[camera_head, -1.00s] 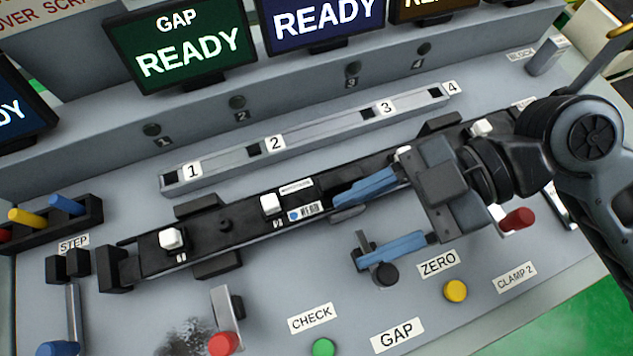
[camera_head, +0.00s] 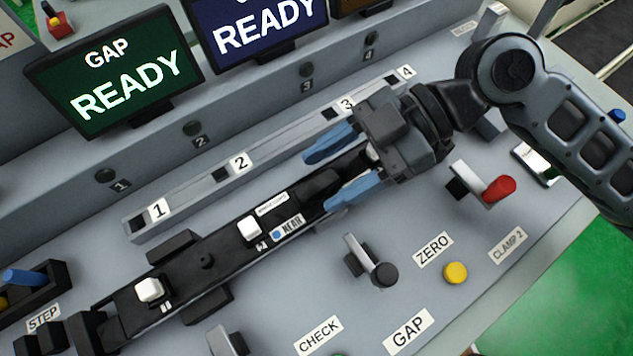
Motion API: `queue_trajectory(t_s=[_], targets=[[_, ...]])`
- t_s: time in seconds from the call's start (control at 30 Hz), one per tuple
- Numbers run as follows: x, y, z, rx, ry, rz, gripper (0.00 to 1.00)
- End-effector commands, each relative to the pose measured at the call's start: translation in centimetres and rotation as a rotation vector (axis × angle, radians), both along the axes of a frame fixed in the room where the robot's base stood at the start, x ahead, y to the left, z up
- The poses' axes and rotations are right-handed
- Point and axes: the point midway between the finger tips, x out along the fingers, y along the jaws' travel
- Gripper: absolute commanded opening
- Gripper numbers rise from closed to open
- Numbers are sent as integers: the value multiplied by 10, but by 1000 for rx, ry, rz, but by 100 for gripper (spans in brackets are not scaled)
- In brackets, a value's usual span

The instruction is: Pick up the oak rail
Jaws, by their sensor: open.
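I see no wooden or oak-coloured rail in the view. A long black bar (camera_head: 215,252) with white clips lies diagonally across the grey panel, with a "NEAR" label on its middle. A grey strip (camera_head: 275,150) numbered 1 to 4 runs behind it. My gripper (camera_head: 319,182) is open and empty. Its two blue fingers are spread on either side of the black bar's right part, the far one near the grey strip. I cannot tell how high they are. The gripper body hides the bar's right end.
A black knob with a lever (camera_head: 372,262), a yellow button (camera_head: 456,272) and a red-handled clamp (camera_head: 486,188) stand on the front of the panel. Screens reading "READY" (camera_head: 120,80) stand behind. A peg holder (camera_head: 35,288) is at the lower left.

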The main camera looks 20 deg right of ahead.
Motion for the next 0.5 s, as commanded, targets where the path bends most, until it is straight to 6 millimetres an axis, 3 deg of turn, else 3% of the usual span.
queue_trajectory(t_s=[0.1, 0.37, 0.5], targets=[[0, 9, -5, 0, 0, 1, 61], [0, 11, -6, 0, 0, 0, 61], [0, 11, -6, 0, 0, 0, 48]])
